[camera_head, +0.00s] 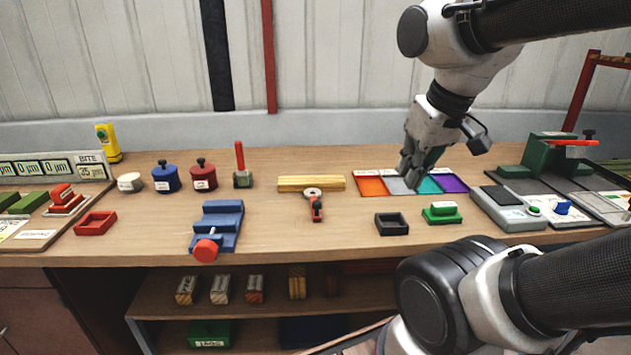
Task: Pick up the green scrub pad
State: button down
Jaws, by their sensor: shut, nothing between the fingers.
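A small green block with a pale layer under it, which looks like the green scrub pad (444,208), sits in a low green tray (430,218) at the right of the bench front. My gripper (407,172) points down over the colour-patch mat, up and left of that pad and apart from it. It is shut and empty.
The mat (371,186) has orange, grey, teal and purple patches. An empty black tray (391,231) stands left of the green tray. A grey device (508,213) is close on the right. A blue vise (219,222) and red tray (95,222) are further left.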

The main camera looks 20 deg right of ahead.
aim_at(440, 213)
jog(key=z, duration=0.4)
jog(key=i+z, duration=0.15)
jog(key=z, duration=0.65)
jog(key=i, duration=0.05)
